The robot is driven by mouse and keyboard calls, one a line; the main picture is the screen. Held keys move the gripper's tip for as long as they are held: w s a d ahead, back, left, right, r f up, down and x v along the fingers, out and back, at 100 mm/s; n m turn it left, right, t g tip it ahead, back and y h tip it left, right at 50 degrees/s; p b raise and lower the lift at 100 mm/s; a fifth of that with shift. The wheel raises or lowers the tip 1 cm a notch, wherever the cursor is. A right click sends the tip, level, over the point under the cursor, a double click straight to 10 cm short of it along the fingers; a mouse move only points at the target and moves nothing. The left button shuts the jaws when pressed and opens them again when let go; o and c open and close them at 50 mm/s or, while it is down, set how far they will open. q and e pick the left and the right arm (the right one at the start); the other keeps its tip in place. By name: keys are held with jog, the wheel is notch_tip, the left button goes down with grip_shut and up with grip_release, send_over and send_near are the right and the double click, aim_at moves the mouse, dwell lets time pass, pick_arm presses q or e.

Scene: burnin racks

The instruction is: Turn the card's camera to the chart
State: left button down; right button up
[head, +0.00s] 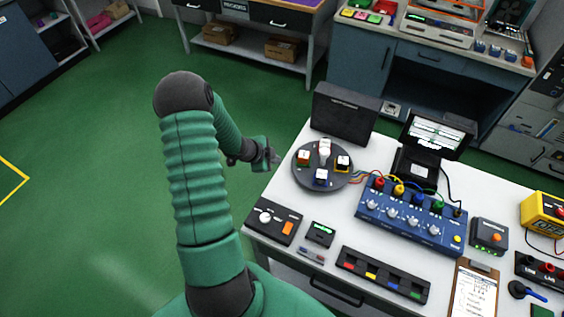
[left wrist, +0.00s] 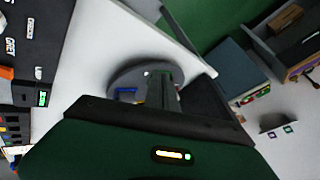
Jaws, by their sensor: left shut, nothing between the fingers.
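A round dark grey turntable (head: 306,181) stands near the left edge of the white bench. I cannot tell which part is the card's camera. A black upright panel (head: 344,112) stands behind the disc; its face is not readable as a chart. My left gripper (head: 272,158) is shut and empty, just left of the turntable, apart from it. The left wrist view shows the turntable (left wrist: 118,77) partly hidden behind my fingers (left wrist: 164,92). My right gripper is not in view.
A blue box with knobs and coloured plugs (head: 412,218) and a small lit screen (head: 436,136) stand right of the turntable. A black control box (head: 275,219) and a slotted tray (head: 383,275) lie in front. The green floor left of the bench is clear.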

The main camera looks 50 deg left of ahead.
aim_at(306, 168)
pick_arm(q)
jog(key=d+r+b, duration=0.1)
jog(key=d+b, duration=0.6)
jog(key=d, duration=0.1)
jog(key=b+x, duration=0.3)
jog(key=x, duration=0.6)
jog(key=shift+s+f, duration=0.2)
jog(key=shift+w+a+r+p, duration=0.6)
jog(key=shift+w+p, duration=0.2)
jog(key=shift+p, duration=0.25)
jog(key=shift+w+a+f+m, duration=0.15)
jog(key=shift+w+a+f, duration=0.05)
jog(key=shift+w, duration=0.3)
jog(key=shift+w+a+f+m, duration=0.15)
jog(key=shift+w+a+f, duration=0.1)
jog(key=shift+w, duration=0.2)
jog(key=shift+s+a+r, duration=0.1)
jog(key=shift+s, duration=0.05)
jog(key=shift+a, duration=0.1)
